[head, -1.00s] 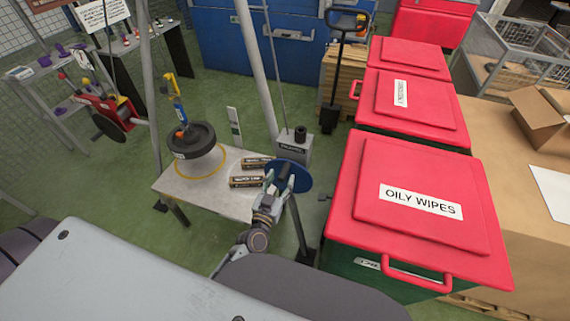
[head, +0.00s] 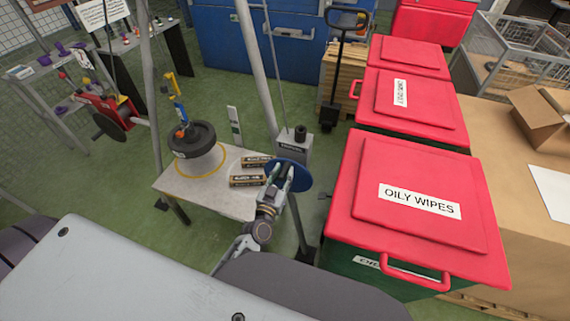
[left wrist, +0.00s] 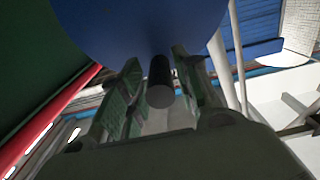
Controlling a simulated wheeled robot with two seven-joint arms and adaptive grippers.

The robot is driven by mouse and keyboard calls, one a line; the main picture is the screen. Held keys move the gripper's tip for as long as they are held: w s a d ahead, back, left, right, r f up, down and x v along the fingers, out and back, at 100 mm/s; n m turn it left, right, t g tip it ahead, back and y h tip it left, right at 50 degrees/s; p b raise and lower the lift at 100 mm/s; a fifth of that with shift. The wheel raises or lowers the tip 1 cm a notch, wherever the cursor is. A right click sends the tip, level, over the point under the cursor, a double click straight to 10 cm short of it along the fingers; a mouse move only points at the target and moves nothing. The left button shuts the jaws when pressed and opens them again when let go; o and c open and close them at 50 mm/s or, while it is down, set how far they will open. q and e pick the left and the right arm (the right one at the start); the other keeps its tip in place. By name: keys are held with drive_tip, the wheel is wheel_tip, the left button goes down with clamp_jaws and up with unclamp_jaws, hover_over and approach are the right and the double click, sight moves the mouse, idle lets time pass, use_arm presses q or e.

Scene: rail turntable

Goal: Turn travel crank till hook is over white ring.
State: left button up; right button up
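The travel crank is a blue disc (head: 299,174) on a leg of the frame, to the right of the white table (head: 190,190). A dark round handle (left wrist: 160,84) sticks out from the disc (left wrist: 140,22) in the left wrist view. My left gripper (head: 280,178) is at the disc, its fingers on both sides of the handle with a gap visible on the left. A yellow and blue hook assembly (head: 175,95) hangs above a black wheel-like load (head: 192,139) on the table. I cannot clearly pick out a white ring. My right gripper is not in view.
Two dark labelled bars (head: 247,181) lie on the table near the crank. A grey box (head: 293,147) stands behind the disc. Red-lidded bins (head: 420,205) stand close on the right. Slanted grey poles (head: 255,70) rise around the table. Green floor is open at left.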

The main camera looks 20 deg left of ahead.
use_arm(q)
clamp_jaws()
drive_tip(key=shift+a+f, duration=0.1)
drive_tip(key=shift+a, duration=0.35)
